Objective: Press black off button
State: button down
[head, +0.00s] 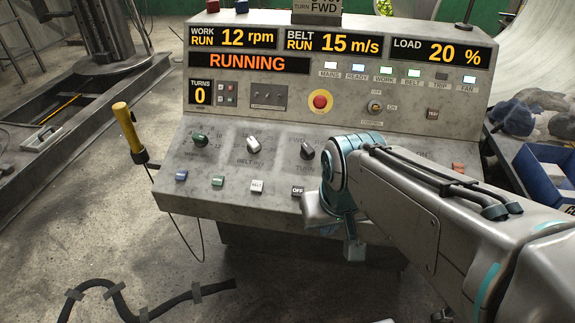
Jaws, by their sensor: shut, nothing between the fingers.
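The black OFF button (298,191), with white lettering, sits near the lower front edge of the grey control console (230,160). It shows just left of my wrist and is not covered. My gripper (354,250) points downward and appears in front of the console's front edge, to the right of and lower than the button in the picture. It is shut and empty. It does not appear to touch the button. My arm hides the right part of the sloping panel.
A white BELT button (257,187), a green button (218,181) and a blue button (181,176) lie left of OFF. Knobs stand above them. The red emergency stop (320,101) is higher up. A yellow-handled lever (128,130) stands at left. The display (250,63) reads RUNNING.

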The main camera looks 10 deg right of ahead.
aim_at(297, 192)
jog(key=z, duration=2.85)
jog(key=k, duration=0.75)
jog(key=u, duration=1.1)
